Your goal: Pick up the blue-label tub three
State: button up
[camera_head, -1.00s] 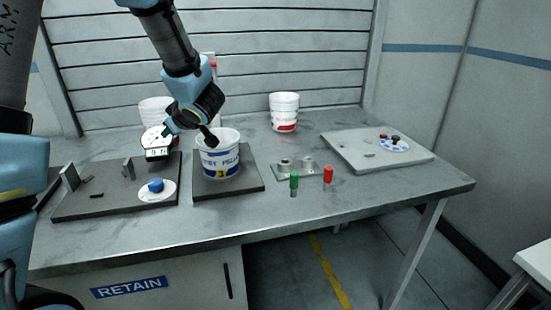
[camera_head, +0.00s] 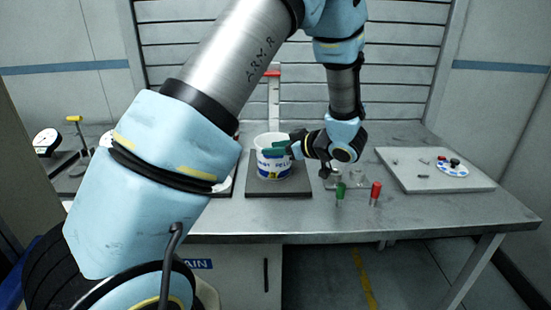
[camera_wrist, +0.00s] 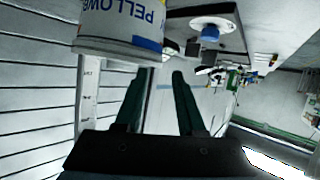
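The white tub with a blue label (camera_head: 268,168) and a yellow-marked 3 stands upright on a dark square plate (camera_head: 298,188) on the bench. My gripper (camera_head: 275,149) reaches in from the right near the tub's rim; its green fingers overlap the tub's upper right side in the head view. In the wrist view, my gripper (camera_wrist: 163,72) has its fingers apart with nothing visible between them. The tub (camera_wrist: 105,48) is at the upper left there, upside down in the picture, beyond the fingertips. I cannot tell whether a finger touches it.
A green peg (camera_head: 340,196) and a red peg (camera_head: 375,194) stand at the front edge, right of the plate. A pale tray (camera_head: 425,180) with a blue-dotted disc lies at the right. A red-topped post (camera_head: 273,95) rises behind the tub. My arm hides much of the left bench.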

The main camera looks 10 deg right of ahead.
jog(key=p+x, duration=0.1)
jog(key=x, duration=0.3)
jog(key=shift+a, duration=0.1)
jog(key=shift+c, duration=0.4)
grip_shut()
dwell(0.9)
